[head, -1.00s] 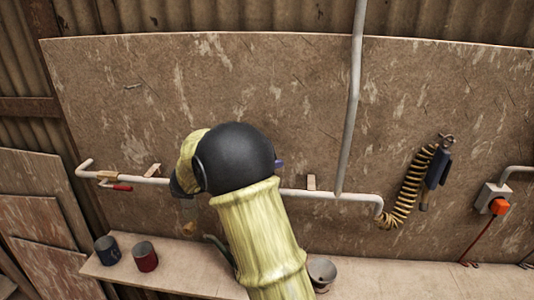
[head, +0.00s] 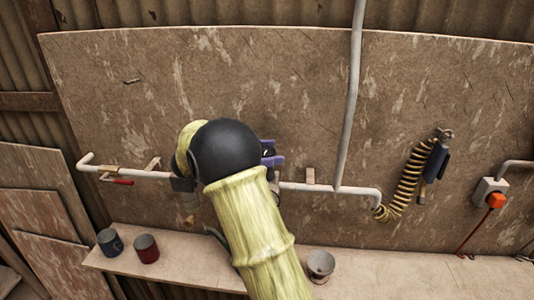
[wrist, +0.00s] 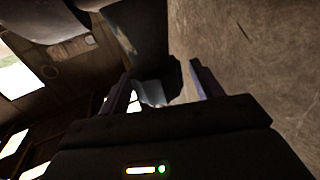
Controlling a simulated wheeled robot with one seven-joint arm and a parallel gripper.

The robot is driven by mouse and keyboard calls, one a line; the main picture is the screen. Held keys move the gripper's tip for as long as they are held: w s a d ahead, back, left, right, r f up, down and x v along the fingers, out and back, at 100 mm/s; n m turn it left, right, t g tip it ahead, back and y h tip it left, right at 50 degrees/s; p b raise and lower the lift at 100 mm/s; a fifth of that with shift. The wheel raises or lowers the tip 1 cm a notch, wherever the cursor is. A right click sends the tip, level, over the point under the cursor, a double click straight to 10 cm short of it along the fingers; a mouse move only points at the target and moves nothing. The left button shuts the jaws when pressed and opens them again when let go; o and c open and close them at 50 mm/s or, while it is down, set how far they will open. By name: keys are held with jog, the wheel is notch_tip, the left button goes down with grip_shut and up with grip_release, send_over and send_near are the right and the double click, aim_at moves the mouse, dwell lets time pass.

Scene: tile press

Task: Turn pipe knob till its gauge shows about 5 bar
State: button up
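The pale pipe (head: 330,188) runs across the wooden board, and my arm hides its middle stretch. My gripper (head: 270,154) shows only as purple fingers past the right side of my dark wrist, above the pipe. A small dark part (head: 267,151) with a light mark shows between the fingers; I cannot tell whether it is the gauge or the knob. In the wrist view my gripper (wrist: 160,75) has its two fingers apart, with a dark shape (wrist: 155,72) with a pale grey patch between or beyond them. Contact cannot be made out. No gauge reading is legible.
A red-handled valve (head: 122,182) is on the pipe at left. A coiled yellow hose (head: 401,190) hangs at right.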

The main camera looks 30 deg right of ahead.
jog(key=shift+a+f, duration=0.1)
jog(key=shift+a, duration=0.05)
jog(key=shift+w+a+f, duration=0.1)
jog(key=shift+w+a, duration=0.05)
jog(key=shift+a, duration=0.25)
jog(key=b+v, duration=0.3)
jog(key=v, duration=1.3)
jog(key=shift+a, duration=0.2)
jog(key=shift+w, duration=0.15)
